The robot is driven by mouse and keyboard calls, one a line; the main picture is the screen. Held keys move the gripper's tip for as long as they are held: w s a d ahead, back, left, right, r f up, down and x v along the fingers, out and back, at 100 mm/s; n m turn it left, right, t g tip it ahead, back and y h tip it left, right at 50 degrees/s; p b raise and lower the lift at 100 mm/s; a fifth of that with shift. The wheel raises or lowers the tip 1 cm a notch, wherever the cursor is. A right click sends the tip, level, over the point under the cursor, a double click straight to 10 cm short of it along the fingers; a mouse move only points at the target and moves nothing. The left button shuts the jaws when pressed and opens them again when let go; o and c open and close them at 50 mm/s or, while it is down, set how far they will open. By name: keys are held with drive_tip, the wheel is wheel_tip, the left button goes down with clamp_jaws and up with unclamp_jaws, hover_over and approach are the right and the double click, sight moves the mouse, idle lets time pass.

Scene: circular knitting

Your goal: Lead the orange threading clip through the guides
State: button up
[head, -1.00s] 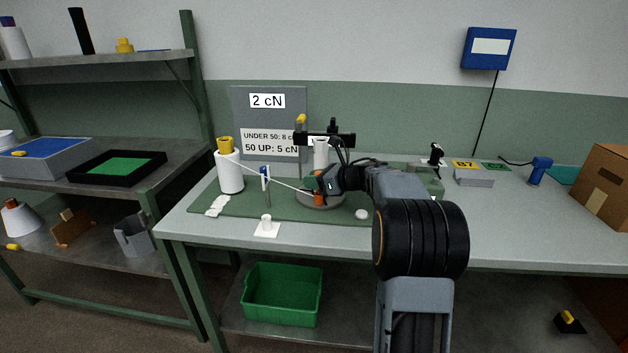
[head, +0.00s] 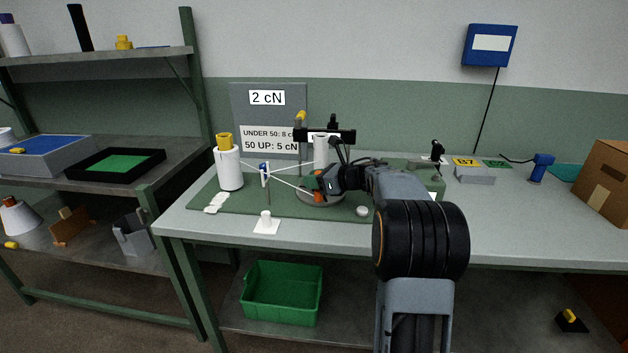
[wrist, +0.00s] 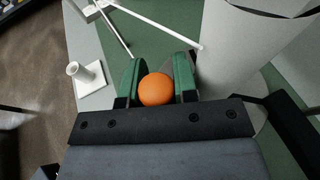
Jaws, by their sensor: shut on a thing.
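The orange threading clip (wrist: 156,89) sits between the green fingers of my gripper (wrist: 158,85) in the wrist view, with a finger against each side. In the head view the clip (head: 318,197) shows as a small orange spot at the end of my gripper (head: 320,187), above a round grey base (head: 322,198). A white thread (head: 285,182) runs from the white yarn cone (head: 229,168) past a thin guide post with a blue top (head: 264,170) toward my gripper. A second thread line also meets near the post. How the thread sits in the guide is too small to tell.
The green mat (head: 205,195) lies under the cone and base. A white peg on a square plate (head: 266,224) stands at the table's front edge. A white cylinder (head: 321,150) and a dark crossbar (head: 325,135) stand behind my gripper.

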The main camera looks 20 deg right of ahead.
drive_tip(key=shift+f, duration=0.15)
drive_tip(key=o, duration=0.9)
drive_tip(key=shift+s, duration=0.1)
drive_tip(key=v, duration=1.3)
drive_tip(key=shift+s+d+r, duration=0.25)
